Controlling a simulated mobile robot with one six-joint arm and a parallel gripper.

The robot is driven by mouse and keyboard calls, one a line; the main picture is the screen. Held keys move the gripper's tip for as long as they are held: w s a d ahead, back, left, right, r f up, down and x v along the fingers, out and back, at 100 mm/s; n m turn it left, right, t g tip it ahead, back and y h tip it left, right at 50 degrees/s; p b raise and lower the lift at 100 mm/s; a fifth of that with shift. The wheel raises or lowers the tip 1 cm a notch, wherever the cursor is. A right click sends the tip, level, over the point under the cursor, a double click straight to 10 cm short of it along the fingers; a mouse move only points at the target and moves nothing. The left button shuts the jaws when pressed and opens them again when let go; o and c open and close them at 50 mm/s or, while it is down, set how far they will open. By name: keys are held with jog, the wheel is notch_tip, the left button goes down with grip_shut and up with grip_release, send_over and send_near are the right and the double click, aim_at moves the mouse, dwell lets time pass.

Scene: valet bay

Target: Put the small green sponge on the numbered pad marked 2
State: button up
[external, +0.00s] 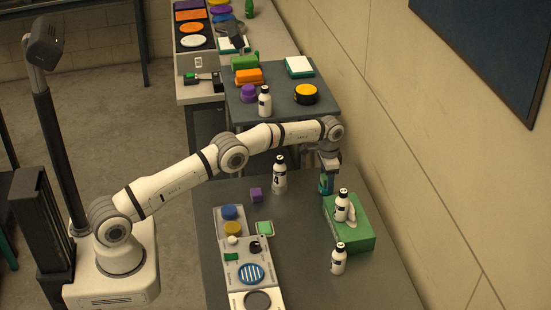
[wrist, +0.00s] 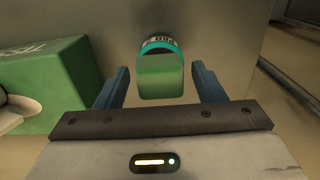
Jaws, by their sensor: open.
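My gripper (wrist: 160,88) is open, pointing down over the right part of the near table. Between its fingers is a green object (wrist: 160,78) with a teal curved rim and a partly hidden label. It shows as a teal-green shape under my gripper in the external view (external: 326,184). Gaps show between it and both fingers. A small green square with a pale edge (external: 264,228) lies beside the panel, and a smaller dark green piece (external: 232,257) lies on it. I cannot tell which green thing is the sponge. No pad marked 2 is readable.
The pale panel (external: 236,290) holds blue, yellow and striped discs. A white bottle (external: 279,178) and purple cube (external: 256,195) stand left of my gripper. A green box (external: 353,236) and another bottle (external: 338,260) are close by. The wall bounds the right.

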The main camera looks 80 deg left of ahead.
notch_tip(320, 180, up, 12)
jog(key=p, duration=0.2)
jog(key=shift+r, duration=0.15)
jog(key=shift+r, duration=0.1)
jog(key=s+d+r+t, duration=0.1)
jog(key=s+d+r, duration=0.1)
jog(key=d+r, duration=0.35)
jog(key=s+d+r, duration=0.2)
jog(key=d+r, duration=0.1)
jog(key=r, duration=0.6)
jog(key=s+d+r+t, duration=0.1)
jog(key=s+d+r, duration=0.6)
jog(key=s, duration=0.3)
jog(key=s+d+t, duration=0.1)
jog(key=s+d, duration=0.3)
jog(key=s, duration=0.5)
jog(key=s+d, duration=0.3)
jog(key=s, duration=0.6)
jog(key=s+d+f, duration=0.1)
jog(key=s+f, duration=0.3)
jog(key=s, duration=0.4)
jog(key=s+d+f, duration=0.2)
jog(key=s+f, duration=0.1)
jog(key=s, duration=0.5)
jog(key=shift+d+f+t, duration=0.2)
jog(key=shift+f+t, duration=0.2)
